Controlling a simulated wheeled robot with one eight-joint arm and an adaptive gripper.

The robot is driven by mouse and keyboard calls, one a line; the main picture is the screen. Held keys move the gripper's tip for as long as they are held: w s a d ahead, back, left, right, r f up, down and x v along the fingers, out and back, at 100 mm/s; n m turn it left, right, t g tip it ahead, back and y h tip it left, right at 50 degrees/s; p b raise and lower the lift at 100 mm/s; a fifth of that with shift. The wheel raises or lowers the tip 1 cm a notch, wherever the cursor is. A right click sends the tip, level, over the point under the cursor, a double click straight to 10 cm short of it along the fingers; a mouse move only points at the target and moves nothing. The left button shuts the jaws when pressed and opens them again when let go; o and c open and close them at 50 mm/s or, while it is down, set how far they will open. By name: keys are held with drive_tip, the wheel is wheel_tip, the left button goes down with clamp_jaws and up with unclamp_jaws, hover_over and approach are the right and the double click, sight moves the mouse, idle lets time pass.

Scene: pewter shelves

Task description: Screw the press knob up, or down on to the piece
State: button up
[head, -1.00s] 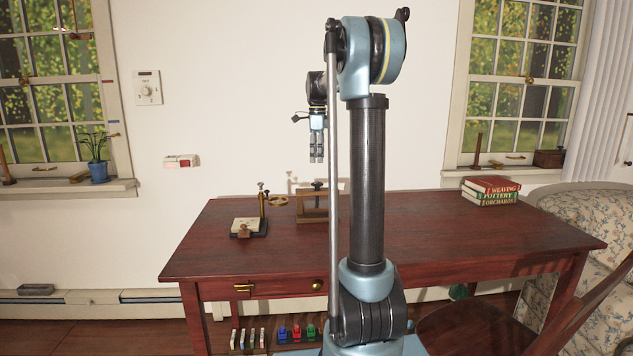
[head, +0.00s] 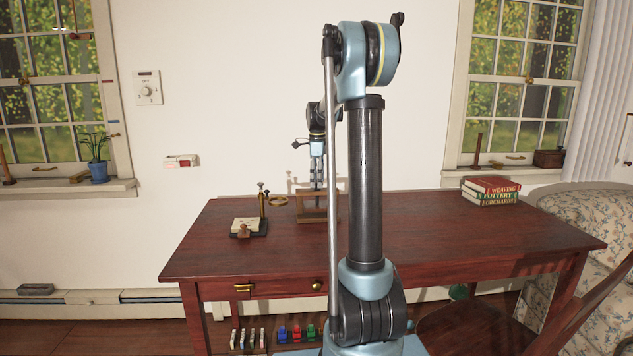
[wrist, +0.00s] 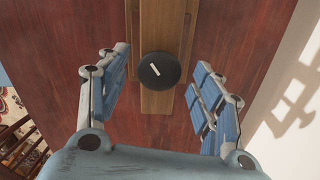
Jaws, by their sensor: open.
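The press (head: 302,207) is a small wooden frame standing at the back of the red-brown desk, partly hidden by my arm in the head view. In the wrist view its wooden top bar (wrist: 164,25) runs up and down the picture. Its knob (wrist: 160,70) is a round black disc with a white mark, seen from above. My gripper (head: 317,186) points down over the press. In the wrist view my gripper (wrist: 160,88) is open, with one blue-padded finger on each side of the knob and visible gaps to it. The piece in the press is not visible.
A small stand with a brass post and ring (head: 262,205) is left of the press on the desk (head: 400,230). Books (head: 490,191) lie at the right rear. The desk's middle and right are mostly clear. A chair (head: 520,315) stands at the front right.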

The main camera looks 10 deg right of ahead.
drive_tip(key=c, duration=1.1)
drive_tip(key=shift+o, duration=0.2)
